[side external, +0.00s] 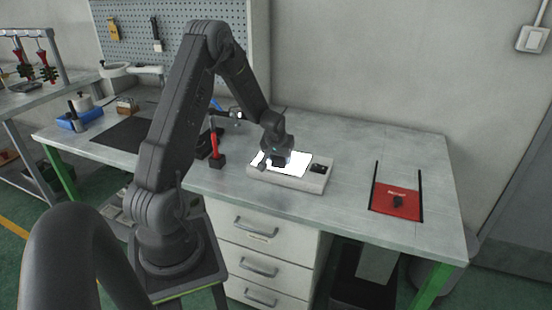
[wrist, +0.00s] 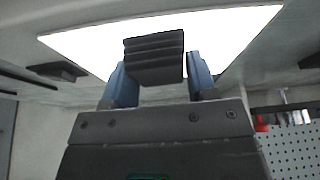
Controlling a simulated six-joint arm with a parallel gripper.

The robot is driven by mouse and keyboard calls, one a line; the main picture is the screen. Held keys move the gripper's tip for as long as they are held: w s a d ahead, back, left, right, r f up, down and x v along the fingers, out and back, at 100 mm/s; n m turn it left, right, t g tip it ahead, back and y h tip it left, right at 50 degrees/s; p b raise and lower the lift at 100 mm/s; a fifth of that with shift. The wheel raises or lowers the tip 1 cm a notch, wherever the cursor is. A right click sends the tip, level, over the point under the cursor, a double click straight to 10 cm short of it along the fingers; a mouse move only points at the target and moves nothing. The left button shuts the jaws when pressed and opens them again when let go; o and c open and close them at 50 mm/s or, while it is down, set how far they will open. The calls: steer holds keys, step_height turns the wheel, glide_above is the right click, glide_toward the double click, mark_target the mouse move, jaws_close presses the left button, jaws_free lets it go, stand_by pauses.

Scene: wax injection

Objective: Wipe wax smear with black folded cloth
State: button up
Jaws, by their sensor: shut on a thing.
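The black folded cloth (wrist: 154,58) is between the blue-grey fingers of my gripper (wrist: 160,80) in the wrist view, with its folds showing. My gripper (side external: 280,160) is shut on it. In the side view, my gripper is over the bright white lit panel (side external: 297,166) of a pale box (side external: 310,184) on the bench, and the cloth is a small dark patch at its tip. The panel also fills the top of the wrist view (wrist: 230,32). Whether the cloth touches the panel I cannot tell. No wax smear can be made out on the glaring surface.
A red mat (side external: 397,203) with a small dark object lies to the right on the grey bench (side external: 370,150). A red-handled tool (side external: 214,146) stands to the left of the box. A dark mat (side external: 120,134) lies further left. Bench between box and red mat is clear.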

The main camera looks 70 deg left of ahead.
steer(key=shift+w+a, duration=2.15)
steer(key=shift+w+d, duration=0.6)
steer(key=shift+d, duration=0.1)
steer(key=shift+s+d, duration=2.65)
steer(key=shift+s+d+r, duration=0.1)
steer(key=shift+s+d, duration=0.05)
steer(key=shift+r, duration=4)
